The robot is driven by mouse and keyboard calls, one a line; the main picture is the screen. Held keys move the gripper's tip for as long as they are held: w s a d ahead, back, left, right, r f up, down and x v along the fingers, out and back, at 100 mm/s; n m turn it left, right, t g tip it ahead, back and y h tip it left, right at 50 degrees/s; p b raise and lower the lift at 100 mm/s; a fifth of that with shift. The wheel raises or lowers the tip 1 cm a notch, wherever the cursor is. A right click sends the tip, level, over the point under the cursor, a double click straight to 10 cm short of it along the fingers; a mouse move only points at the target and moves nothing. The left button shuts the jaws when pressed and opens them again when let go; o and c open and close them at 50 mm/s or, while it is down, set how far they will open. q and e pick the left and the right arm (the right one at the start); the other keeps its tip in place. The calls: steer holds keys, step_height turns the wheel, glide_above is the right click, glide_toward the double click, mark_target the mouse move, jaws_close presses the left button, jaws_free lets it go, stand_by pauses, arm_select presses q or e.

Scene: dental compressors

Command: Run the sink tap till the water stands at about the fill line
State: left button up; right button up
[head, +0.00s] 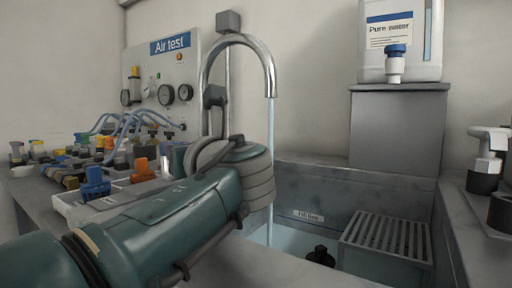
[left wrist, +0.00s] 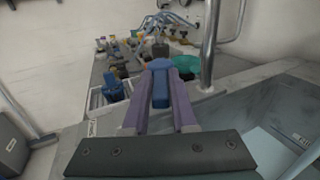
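The curved chrome sink tap (head: 262,55) runs a thin stream of water (head: 271,150) into the grey sink (head: 330,190). The pale water (head: 283,237) surface lies a little below the "Fill line" label (head: 308,215) on the back wall. My left arm crosses in front of the tap's base in the head view, and its fingers are hidden there. In the left wrist view my left gripper (left wrist: 160,68) points away over the bench side, left of the tap pipe (left wrist: 210,50). My right gripper is out of view.
A slatted rack (head: 388,236) and a dark knob (head: 320,256) are in the sink. A pure water canister (head: 400,65) stands on a grey block behind. Coloured fittings (head: 95,180) crowd the left bench below the Air test panel (head: 160,80). A white fitting (head: 489,160) stands right.

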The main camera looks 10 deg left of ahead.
arm_select(q)
steer(key=o, duration=0.4)
steer(key=shift+s+d+r+p, duration=0.1)
steer(key=shift+s+d+p, duration=0.2)
steer(key=shift+s+d, duration=0.1)
steer(key=shift+p+v, duration=1.1)
steer(key=shift+v, duration=3.3)
